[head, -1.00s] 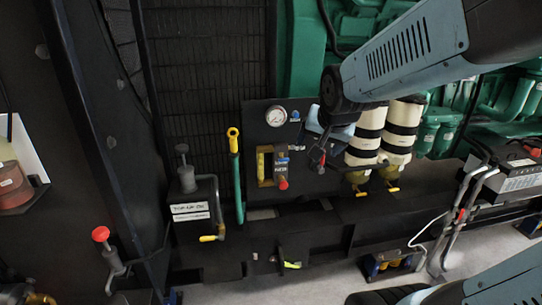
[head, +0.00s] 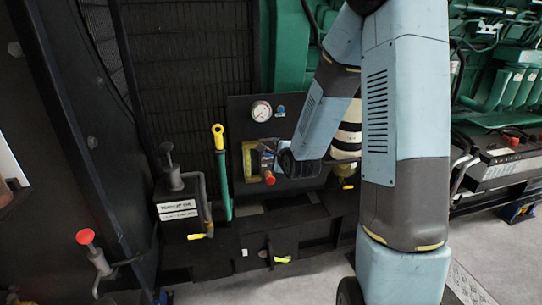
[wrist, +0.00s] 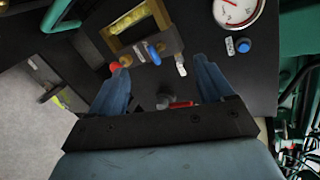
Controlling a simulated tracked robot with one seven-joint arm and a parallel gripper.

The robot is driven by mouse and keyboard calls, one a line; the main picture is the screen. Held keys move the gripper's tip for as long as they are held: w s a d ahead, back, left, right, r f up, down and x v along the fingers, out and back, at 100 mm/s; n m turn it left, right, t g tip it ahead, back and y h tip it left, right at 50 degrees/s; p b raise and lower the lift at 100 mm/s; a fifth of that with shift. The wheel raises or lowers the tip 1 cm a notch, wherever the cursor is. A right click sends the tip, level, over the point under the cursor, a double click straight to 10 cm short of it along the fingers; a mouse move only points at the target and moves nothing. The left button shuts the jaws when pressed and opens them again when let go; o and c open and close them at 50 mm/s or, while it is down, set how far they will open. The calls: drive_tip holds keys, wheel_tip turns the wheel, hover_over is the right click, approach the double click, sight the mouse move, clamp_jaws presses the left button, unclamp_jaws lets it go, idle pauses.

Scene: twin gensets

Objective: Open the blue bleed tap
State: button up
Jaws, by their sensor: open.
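In the wrist view a small blue tap handle (wrist: 152,52) sits on the brass fitting at the end of the yellow-framed sight glass (wrist: 128,27). A red knob (wrist: 115,66) and a white tag (wrist: 181,65) flank it. My gripper (wrist: 161,65) is open, its two blue-grey fingers spread toward the panel with the handle showing between and beyond their tips. No contact with the handle shows. In the head view the sight glass (head: 247,158) and red knob (head: 269,178) show, while my wrist covers the area just right of them.
A pressure gauge (head: 261,111) and a round blue button (head: 280,111) are above on the same dark panel. A green pipe with a yellow top (head: 221,165) stands to the left. Cream filters (head: 347,135) are close behind my forearm.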

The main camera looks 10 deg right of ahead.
wheel_tip(320, 180, down, 9)
drive_tip(key=d+m+t+h, duration=0.15)
drive_tip(key=m+t, duration=0.25)
drive_tip(key=m, duration=0.9)
drive_tip(key=w, duration=1.4)
drive_tip(key=shift+w+r, duration=0.2)
drive_tip(key=shift+w, duration=0.1)
drive_tip(key=shift+d, duration=0.1)
drive_tip(key=c, duration=0.9)
drive_tip(key=shift+d, duration=0.15)
